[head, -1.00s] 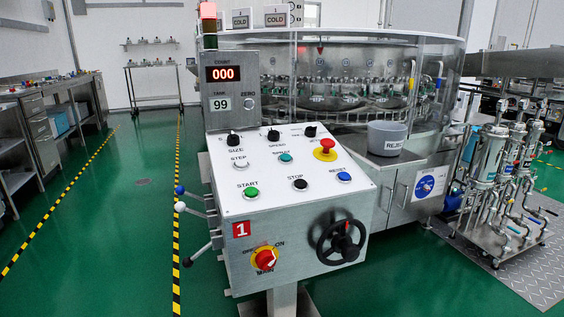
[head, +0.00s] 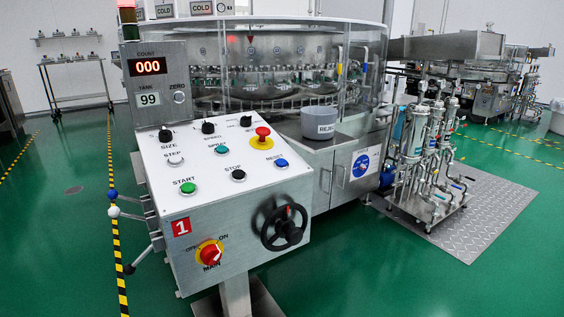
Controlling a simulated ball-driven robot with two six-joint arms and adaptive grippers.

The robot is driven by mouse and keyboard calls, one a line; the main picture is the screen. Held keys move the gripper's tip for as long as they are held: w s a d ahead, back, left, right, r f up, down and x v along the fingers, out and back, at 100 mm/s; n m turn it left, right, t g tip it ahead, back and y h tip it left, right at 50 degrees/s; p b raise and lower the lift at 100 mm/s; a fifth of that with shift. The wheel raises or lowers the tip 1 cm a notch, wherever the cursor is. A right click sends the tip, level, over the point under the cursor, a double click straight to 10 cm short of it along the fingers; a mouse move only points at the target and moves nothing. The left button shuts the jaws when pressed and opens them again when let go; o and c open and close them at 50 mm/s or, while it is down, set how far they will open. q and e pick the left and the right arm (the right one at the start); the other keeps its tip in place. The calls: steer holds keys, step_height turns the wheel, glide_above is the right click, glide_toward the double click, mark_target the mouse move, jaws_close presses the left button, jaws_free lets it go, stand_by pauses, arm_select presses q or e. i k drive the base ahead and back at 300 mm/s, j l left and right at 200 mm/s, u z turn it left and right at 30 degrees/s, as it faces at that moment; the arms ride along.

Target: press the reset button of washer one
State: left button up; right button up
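The control panel (head: 207,172) of washer one stands left of the middle in the head view, with a red "1" plate (head: 181,227) on its front. The blue reset button (head: 281,163) is at the right edge of the sloped top, its label partly hidden. The black stop button (head: 238,175) and green start button (head: 188,188) lie to its left. A red emergency mushroom button (head: 262,134) on a yellow base is behind it. Neither of my grippers is in view.
A black handwheel (head: 284,227) and a red main switch (head: 209,253) stick out from the panel front. Levers (head: 128,214) stick out at its left. A pump skid (head: 428,165) stands right. Green floor (head: 400,280) is clear in front.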

mark_target(280, 162)
steer(key=i+l+u, duration=0.2)
steer(key=u, duration=0.25)
steer(key=i+l+u, duration=0.15)
steer(key=l+u, duration=0.25)
steer(key=i+l, duration=0.15)
steer(key=l, duration=0.3)
steer(key=i+l+u, duration=0.1)
steer(key=l, duration=0.35)
steer(key=i+l+u, duration=0.1)
steer(key=l, duration=0.35)
steer(key=i+l, duration=0.2)
steer(key=l, duration=0.25)
steer(key=i+l+u, duration=0.1)
steer(key=l, duration=0.4)
